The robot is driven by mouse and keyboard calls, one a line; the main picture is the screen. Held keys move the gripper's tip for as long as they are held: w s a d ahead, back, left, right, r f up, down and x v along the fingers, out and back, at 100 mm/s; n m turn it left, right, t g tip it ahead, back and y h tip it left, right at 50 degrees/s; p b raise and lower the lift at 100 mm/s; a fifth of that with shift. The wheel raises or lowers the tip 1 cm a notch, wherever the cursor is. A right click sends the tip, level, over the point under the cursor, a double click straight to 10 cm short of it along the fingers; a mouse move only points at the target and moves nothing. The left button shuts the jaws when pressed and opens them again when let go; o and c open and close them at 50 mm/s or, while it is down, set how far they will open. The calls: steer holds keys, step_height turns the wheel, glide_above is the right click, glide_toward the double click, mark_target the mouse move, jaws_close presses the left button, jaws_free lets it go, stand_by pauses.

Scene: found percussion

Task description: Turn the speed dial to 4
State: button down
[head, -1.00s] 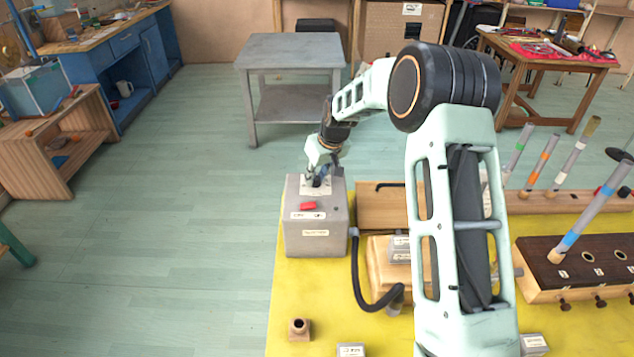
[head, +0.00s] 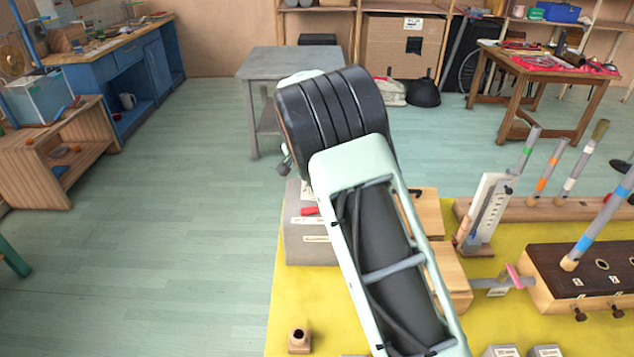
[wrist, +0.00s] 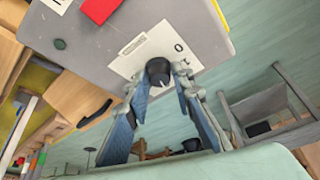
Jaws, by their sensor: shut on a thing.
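The grey control box (head: 305,250) stands on the yellow surface, partly hidden behind my arm in the head view. It also fills the top of the wrist view (wrist: 98,40). The speed dial is a small dark round knob (wrist: 158,70) on a pale plate (wrist: 140,62). My gripper (wrist: 161,78) is shut on the knob, one blue-padded finger on each side. My arm hides the gripper and dial in the head view.
A red switch (head: 310,211) sits on the box near the dial. Wooden blocks (head: 450,275) stand right of it, with a dark-topped peg rack (head: 585,270) farther right. A grey table (head: 290,58) stands behind.

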steer(key=m, duration=0.2)
steer(key=m+g+h+p, duration=0.1)
steer(key=m, duration=0.1)
steer(key=shift+w+a+m+h, duration=0.1)
steer(key=shift+a+m+h, duration=0.05)
steer(key=shift+m+h, duration=0.15)
steer(key=m+p, duration=0.1)
steer(key=m, duration=0.1)
steer(key=m+g+p, duration=0.1)
steer(key=m, duration=0.1)
steer(key=shift+g+h, duration=0.3)
steer(key=shift+m, duration=0.3)
steer(key=c, duration=1.7)
jaws_free()
steer(key=shift+r, duration=0.1)
steer(key=v, duration=1.1)
steer(key=shift+a+r, duration=0.35)
